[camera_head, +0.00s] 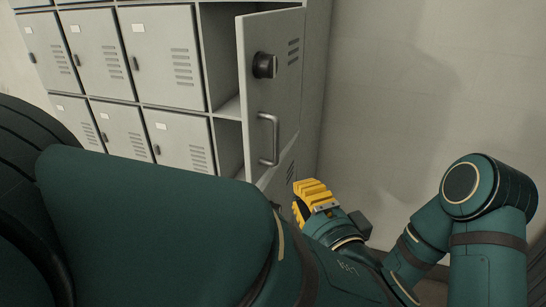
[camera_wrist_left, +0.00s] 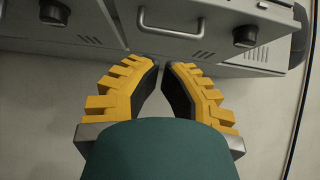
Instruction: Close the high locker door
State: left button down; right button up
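The high locker door (camera_head: 285,95) is grey and swung open on the right column, showing a dark round knob (camera_head: 265,65), vents and a metal bar handle (camera_head: 270,138). In the left wrist view, the handle (camera_wrist_left: 175,33) lies just beyond my fingertips, with the knob (camera_wrist_left: 245,37) to its right. My left gripper (camera_head: 315,194) has yellow ribbed fingers and is below the handle in the head view, apart from it. Its fingertips (camera_wrist_left: 161,66) nearly meet, with nothing seen between them. My right gripper is not in view.
Shut locker doors (camera_head: 160,55) fill the left. The open compartment (camera_head: 222,60) shows behind the door. A lower door's knob (camera_wrist_left: 55,12) shows in the wrist view. A plain wall (camera_head: 420,100) stands to the right, with free room before it.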

pick_arm(q)
jog(key=p, duration=0.2)
send_near(257, 150)
jog(key=w, duration=0.2)
jog(key=w+d, duration=0.1)
jog(key=w, duration=0.2)
jog(key=shift+d+f, duration=0.1)
jog(key=shift+w+a, duration=0.15)
jog(key=shift+a, duration=0.4)
jog(key=shift+w+a, duration=0.15)
jog(key=shift+a, duration=0.45)
jog(key=shift+w+a, duration=0.25)
jog(key=shift+a, duration=0.35)
